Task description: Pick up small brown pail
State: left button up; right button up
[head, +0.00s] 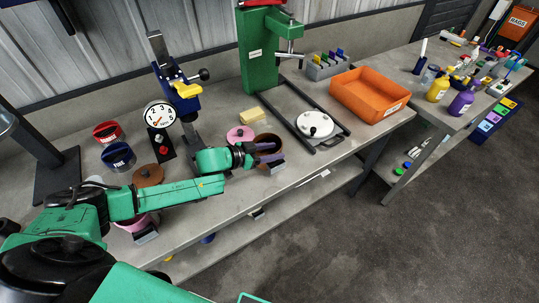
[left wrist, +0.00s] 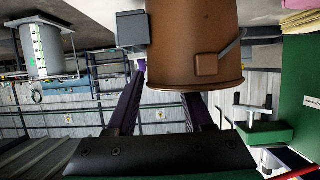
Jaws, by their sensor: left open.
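I cannot tell whether the fingers touch the pail. My right gripper is not in view.
A green press (head: 264,50) stands behind. A larger brown pot (head: 147,176) is near my forearm.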

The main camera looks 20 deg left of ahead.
pick_arm(q)
jog(key=shift+w+d+f, duration=0.1)
jog(key=shift+w+d, duration=0.1)
jog(key=shift+s, duration=0.1)
grip_shut()
jog(key=shift+a, duration=0.1)
dwell(1.1)
